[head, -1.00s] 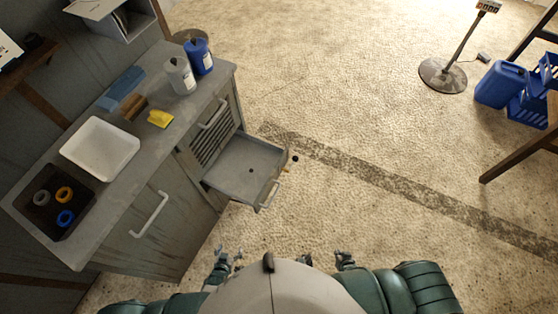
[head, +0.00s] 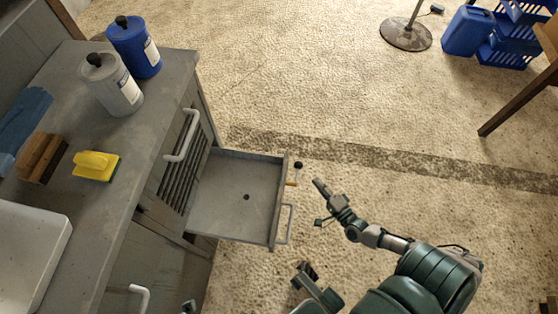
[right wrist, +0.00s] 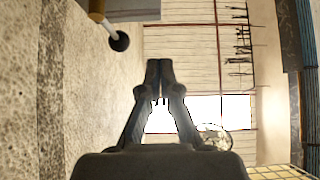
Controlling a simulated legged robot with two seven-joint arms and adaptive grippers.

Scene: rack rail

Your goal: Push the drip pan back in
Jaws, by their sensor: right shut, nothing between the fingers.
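Of my left gripper, only a small piece (head: 188,307) seems to show at the bottom edge.
On the cabinet top stand a blue bottle (head: 135,50), a grey bottle (head: 112,88), a yellow sponge (head: 96,166) and a white basin (head: 30,250). A stand base (head: 405,34) and blue crates (head: 505,45) are at the upper right. The floor right of the pan is clear.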

